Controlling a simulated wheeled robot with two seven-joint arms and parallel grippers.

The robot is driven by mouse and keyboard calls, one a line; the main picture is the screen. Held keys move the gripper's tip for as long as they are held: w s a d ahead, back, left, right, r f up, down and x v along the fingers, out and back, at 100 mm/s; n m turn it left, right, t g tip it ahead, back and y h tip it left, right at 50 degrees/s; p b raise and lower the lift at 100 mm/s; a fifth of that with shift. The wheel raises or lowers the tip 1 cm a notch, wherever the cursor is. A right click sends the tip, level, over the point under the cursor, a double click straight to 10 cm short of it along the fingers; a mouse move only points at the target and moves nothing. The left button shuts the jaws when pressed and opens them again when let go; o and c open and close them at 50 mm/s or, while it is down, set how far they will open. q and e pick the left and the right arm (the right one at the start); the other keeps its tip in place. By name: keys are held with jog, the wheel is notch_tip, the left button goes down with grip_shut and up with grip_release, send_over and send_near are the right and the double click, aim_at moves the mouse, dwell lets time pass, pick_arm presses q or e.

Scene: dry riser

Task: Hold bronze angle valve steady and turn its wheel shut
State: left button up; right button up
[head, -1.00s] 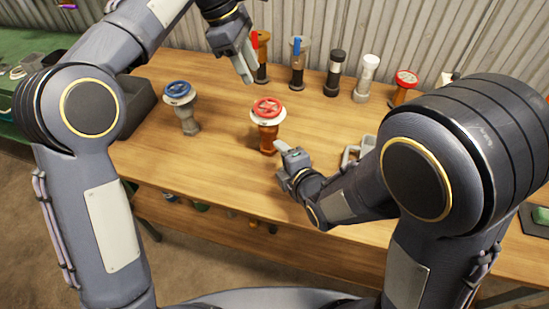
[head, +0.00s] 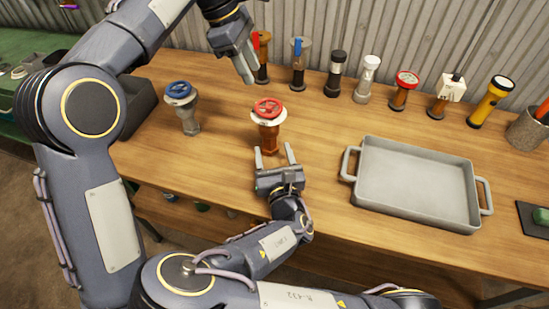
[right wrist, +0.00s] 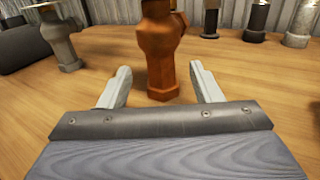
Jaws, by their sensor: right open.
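The bronze angle valve (head: 268,133) stands upright on the workbench, with a red wheel (head: 267,108) above a pale collar on top. Its lower body (right wrist: 160,60) fills the middle of the right wrist view; the wheel is out of that view. My right gripper (head: 274,152) is open and low in front of the valve. In the right wrist view its fingers (right wrist: 157,86) point at the valve's body, one to each side of it, apart from it. My left gripper (head: 247,72) is above and behind the valve, pointing down, clear of the wheel; its jaw opening is unclear.
A grey valve with a blue wheel (head: 182,105) stands to the left. A grey metal tray (head: 417,212) lies at the right. Several valves and fittings, including one with a blue lever (head: 298,65), line the back. A dark bin (head: 136,108) sits at far left.

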aim_at(271, 142)
jog(key=w, duration=0.4)
jog(key=w+a, duration=0.1)
jog(key=w, duration=0.1)
